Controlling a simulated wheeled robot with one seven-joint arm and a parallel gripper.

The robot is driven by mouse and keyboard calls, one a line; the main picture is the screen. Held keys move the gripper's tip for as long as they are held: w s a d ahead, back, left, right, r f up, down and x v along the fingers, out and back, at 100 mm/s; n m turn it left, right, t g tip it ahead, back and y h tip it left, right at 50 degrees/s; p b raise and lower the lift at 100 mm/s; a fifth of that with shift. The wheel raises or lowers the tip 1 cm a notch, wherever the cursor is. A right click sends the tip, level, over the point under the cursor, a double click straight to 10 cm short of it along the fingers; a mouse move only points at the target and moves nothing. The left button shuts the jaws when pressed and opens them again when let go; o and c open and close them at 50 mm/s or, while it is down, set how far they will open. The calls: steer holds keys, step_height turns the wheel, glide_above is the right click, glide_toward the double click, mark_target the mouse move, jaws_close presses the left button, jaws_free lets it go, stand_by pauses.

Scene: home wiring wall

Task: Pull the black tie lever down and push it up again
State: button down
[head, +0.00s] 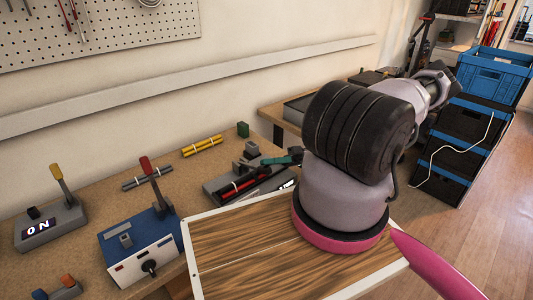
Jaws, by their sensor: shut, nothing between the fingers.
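A dark grey tie station (222,190) stands on the bench in the middle of the head view, with a red cable bundle (238,185) lying in it and a white tie around the bundle. What seems to be the tip of my gripper (274,161), teal and dark, shows at the station's right end, shut and empty. The rest of my gripper is hidden behind my arm. I cannot make out the black tie lever clearly; it may be hidden by my gripper or arm. I cannot tell whether the gripper touches it.
A blue box (140,245) with a red-tipped lever and a grey box (50,228) with a yellow-tipped lever stand to the left. Yellow (202,146) and grey (147,178) bundles lie behind. A wooden panel (240,245) is in front. Blue-black crates (495,75) are stacked right.

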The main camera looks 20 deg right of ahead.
steer(key=shift+s+d+f, duration=0.1)
steer(key=shift+s+f, duration=0.2)
steer(key=shift+f, duration=0.35)
step_height(320, 180, up, 10)
stand_by(0.6)
stand_by(0.7)
